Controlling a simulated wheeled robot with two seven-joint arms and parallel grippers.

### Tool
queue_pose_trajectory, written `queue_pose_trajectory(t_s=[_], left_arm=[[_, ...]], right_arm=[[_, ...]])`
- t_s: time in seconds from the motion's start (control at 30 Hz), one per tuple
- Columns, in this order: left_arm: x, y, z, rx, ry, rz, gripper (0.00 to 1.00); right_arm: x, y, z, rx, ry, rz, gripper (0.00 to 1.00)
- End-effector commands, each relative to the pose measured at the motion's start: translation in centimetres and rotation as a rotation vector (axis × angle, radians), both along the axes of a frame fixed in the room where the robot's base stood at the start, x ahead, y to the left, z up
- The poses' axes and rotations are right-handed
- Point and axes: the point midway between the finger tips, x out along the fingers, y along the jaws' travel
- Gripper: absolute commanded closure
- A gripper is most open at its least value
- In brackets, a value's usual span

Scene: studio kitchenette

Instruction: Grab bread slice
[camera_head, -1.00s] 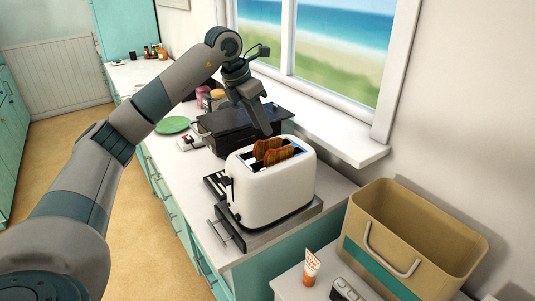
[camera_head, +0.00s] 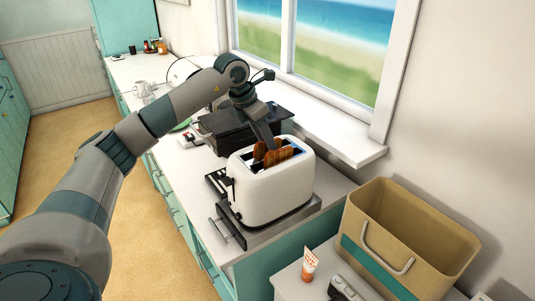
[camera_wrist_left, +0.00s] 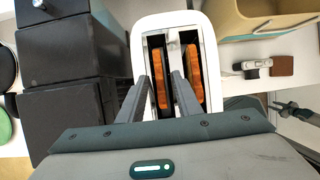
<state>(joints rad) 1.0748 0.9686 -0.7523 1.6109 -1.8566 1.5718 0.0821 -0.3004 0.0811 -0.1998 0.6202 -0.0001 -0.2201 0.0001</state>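Two brown bread slices stand upright in the slots of a white toaster (camera_head: 268,195), the back slice (camera_head: 259,150) and the front slice (camera_head: 279,157). My left gripper (camera_head: 273,143) points down at the toaster's top, by the back slice. In the left wrist view, the fingers of the left gripper (camera_wrist_left: 160,84) are spread, one on each side of the left slice (camera_wrist_left: 160,82). I see small gaps, and whether a finger touches it I cannot tell. The right slice (camera_wrist_left: 192,72) is outside the fingers. What seems my right gripper (camera_wrist_left: 280,109) shows small at the right edge.
A black box-like appliance (camera_head: 238,127) stands right behind the toaster. A tan basket (camera_head: 405,235) with a handle and an orange-white tube (camera_head: 309,265) are on the lower surface at right. The window sill (camera_head: 335,140) runs along the wall.

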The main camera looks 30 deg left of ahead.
Motion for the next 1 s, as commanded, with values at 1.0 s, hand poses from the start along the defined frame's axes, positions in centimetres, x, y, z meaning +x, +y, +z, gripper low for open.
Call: queue_pose_trajectory(t_s=[1.0], left_arm=[[0.1, 0.0, 2.0, -0.001, -0.003, -0.001, 1.00]], right_arm=[[0.0, 0.2, -1.3, 0.002, -0.001, -0.001, 0.69]])
